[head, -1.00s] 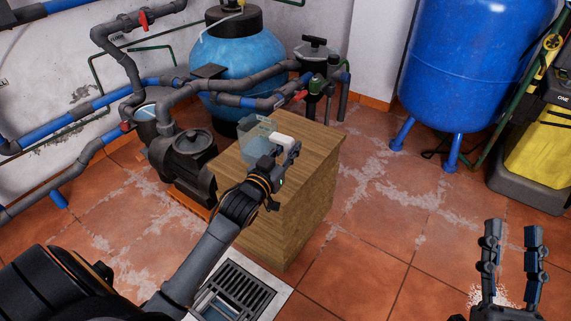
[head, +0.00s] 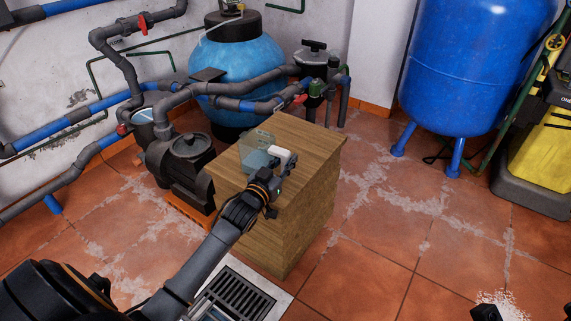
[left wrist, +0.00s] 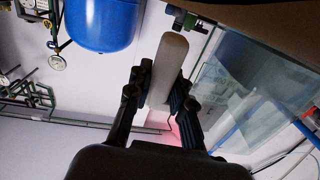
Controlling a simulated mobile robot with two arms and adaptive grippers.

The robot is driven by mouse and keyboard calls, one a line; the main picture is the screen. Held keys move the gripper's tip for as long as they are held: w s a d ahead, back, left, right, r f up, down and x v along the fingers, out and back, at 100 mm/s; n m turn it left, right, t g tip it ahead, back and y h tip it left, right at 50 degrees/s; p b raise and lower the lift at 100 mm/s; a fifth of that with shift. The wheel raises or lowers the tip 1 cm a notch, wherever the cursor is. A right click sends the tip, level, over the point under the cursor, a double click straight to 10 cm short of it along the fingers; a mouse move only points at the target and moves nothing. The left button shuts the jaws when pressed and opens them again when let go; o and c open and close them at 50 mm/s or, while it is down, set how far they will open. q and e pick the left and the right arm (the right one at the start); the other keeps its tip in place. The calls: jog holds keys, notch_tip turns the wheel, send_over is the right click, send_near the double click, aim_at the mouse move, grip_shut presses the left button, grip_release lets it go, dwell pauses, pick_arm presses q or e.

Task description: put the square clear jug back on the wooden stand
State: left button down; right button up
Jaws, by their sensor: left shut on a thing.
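The square clear jug (head: 256,155) is over the left part of the top of the wooden stand (head: 303,143). It looks upright. I cannot tell whether its base touches the wood. My left gripper (head: 284,166) is shut on its pale handle. In the left wrist view, the fingers of my left gripper (left wrist: 160,100) lie on both sides of the handle, and the clear jug (left wrist: 245,85) is to the right, close against the brown stand (left wrist: 265,18).
A dark pump (head: 190,165) and grey pipes stand left of the stand, with a blue filter tank (head: 235,80) behind it. A big blue tank (head: 460,70) and a yellow container (head: 537,150) are at the right. A floor drain (head: 240,297) lies in front. The stand's right part is bare.

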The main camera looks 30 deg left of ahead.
pick_arm(q)
jog(key=c, duration=1.2)
grip_release()
